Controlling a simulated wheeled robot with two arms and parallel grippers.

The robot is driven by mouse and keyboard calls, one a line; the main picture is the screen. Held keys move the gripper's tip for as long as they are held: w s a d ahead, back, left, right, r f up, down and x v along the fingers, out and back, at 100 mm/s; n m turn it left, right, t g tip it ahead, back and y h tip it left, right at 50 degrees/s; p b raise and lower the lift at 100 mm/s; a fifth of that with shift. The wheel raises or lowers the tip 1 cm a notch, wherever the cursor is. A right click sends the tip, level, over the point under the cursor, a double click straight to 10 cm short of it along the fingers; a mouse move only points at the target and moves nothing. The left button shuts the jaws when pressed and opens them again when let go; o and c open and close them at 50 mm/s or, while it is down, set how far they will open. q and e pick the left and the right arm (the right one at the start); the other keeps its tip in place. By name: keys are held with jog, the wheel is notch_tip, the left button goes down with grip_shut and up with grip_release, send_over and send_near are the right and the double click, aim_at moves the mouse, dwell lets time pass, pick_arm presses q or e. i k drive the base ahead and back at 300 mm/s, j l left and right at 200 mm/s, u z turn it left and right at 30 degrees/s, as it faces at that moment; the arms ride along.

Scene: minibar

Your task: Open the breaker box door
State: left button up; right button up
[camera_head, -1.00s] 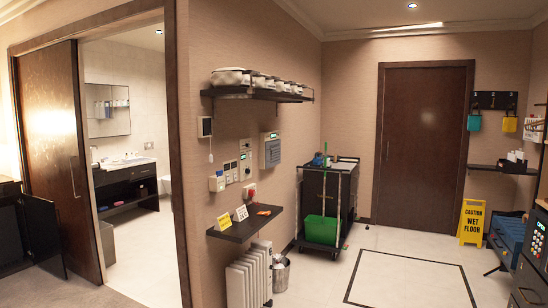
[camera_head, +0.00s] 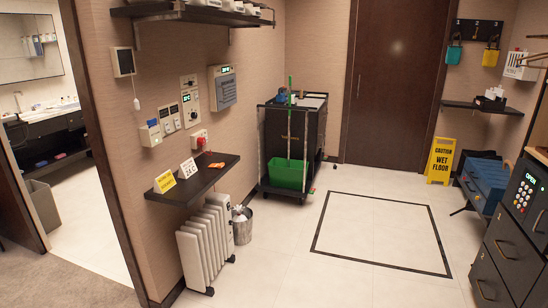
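A grey box (camera_head: 223,88) that looks like the breaker box is mounted on the left beige wall, right of several wall panels. It has a small green-lit display at the top and a darker grey cover below. The cover looks closed, though it is small in view. Neither of my grippers is in view.
Below the box are a dark wall shelf (camera_head: 205,183) with small signs, a white radiator (camera_head: 205,245) and a metal bin (camera_head: 242,226). A dark cart (camera_head: 275,135) with a green bucket stands beyond. The tiled floor (camera_head: 380,230) in the middle is clear.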

aim_at(225, 87)
jog(key=i+l, duration=0.1)
jog(key=i, duration=0.55)
jog(key=i+u, duration=0.15)
jog(key=i, duration=0.55)
jog(key=i+l, duration=0.2)
jog(key=i, duration=0.45)
